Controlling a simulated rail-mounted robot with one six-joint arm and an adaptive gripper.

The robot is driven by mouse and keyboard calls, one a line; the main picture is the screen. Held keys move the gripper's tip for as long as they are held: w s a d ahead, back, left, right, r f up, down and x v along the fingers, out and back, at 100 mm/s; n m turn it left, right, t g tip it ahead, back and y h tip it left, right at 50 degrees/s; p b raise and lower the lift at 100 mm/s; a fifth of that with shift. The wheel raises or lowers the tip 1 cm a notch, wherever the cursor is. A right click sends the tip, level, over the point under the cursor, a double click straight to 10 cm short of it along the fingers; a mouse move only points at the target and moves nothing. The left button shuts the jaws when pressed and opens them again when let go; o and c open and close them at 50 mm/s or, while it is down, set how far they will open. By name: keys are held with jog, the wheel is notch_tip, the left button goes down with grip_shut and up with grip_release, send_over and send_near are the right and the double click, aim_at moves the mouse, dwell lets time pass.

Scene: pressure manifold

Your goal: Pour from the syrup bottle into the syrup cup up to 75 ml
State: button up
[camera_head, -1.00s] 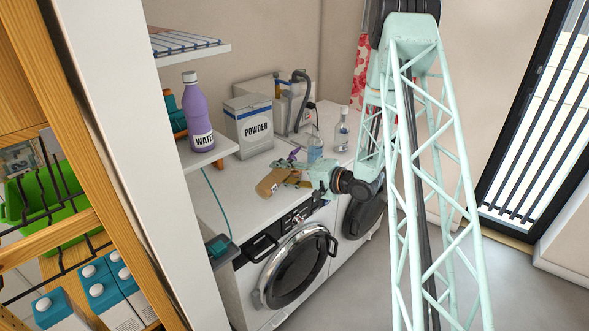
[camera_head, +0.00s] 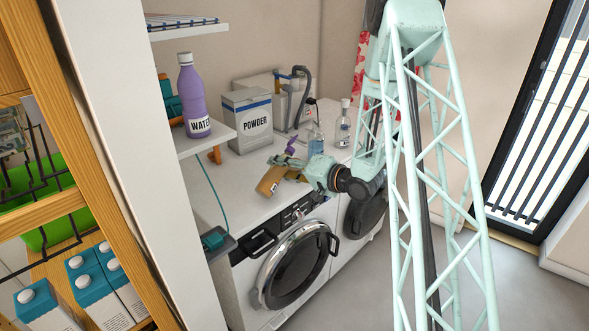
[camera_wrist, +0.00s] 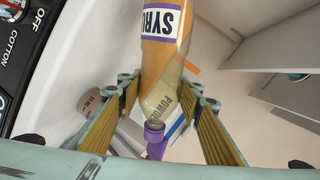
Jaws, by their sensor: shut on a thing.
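The syrup bottle (camera_wrist: 163,55) is clear with amber contents and a purple-edged SYRUP label. My gripper (camera_wrist: 163,112) is shut on it, a finger on each side. The bottle also shows tilted over the worktop in the head view (camera_head: 269,181), with my gripper (camera_head: 292,169) at its side. A purple piece (camera_wrist: 154,140) is at its narrow end; I cannot tell whether it is a cap or a spout. A grey-brown round thing with dark marks (camera_wrist: 91,104) stands left of the bottle in the wrist view and may be the syrup cup. No stream of syrup is visible.
A POWDER box (camera_head: 248,121) stands behind on the white worktop (camera_head: 236,200). A blue bottle (camera_head: 316,140) and a clear bottle (camera_head: 342,128) stand to the right. A purple WATER bottle (camera_head: 194,98) is on the left shelf. Washing machines (camera_head: 297,262) are below.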

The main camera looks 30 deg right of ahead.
dwell(0.3)
jog(key=shift+d+r+n, duration=0.1)
jog(key=shift+r+n, duration=0.1)
jog(key=shift+n, duration=0.1)
dwell(0.4)
jog(key=shift+w+d+r+n+t+h+b, duration=0.2)
jog(key=shift+r+n+b, duration=0.3)
jog(key=shift+b, duration=0.6)
jog(key=shift+w+d+r+n+t+h+b, duration=0.15)
jog(key=shift+r+n+t+b, duration=0.35)
jog(key=shift+b, duration=0.55)
jog(key=shift+d+r+n+h, duration=0.25)
jog(key=shift+r+n, duration=0.1)
jog(key=shift+n, duration=0.45)
jog(key=shift+s+a+r+n+t, duration=0.1)
jog(key=shift+a+r+n+t, duration=0.2)
jog(key=shift+n, duration=0.5)
jog(key=shift+s+a+r+n+t, duration=0.15)
jog(key=shift+r+n+t, duration=0.1)
jog(key=shift+n, duration=0.55)
jog(key=shift+s+a+f+n+t, duration=0.1)
jog(key=shift+n+t, duration=0.2)
jog(key=shift+n, duration=0.55)
jog(key=shift+a+f+n+t, duration=0.1)
jog(key=shift+n+t, duration=0.15)
jog(key=shift+n, duration=0.6)
jog(key=shift+r, duration=0.2)
jog(key=shift+r+p, duration=0.85)
jog(key=shift+r, duration=2.05)
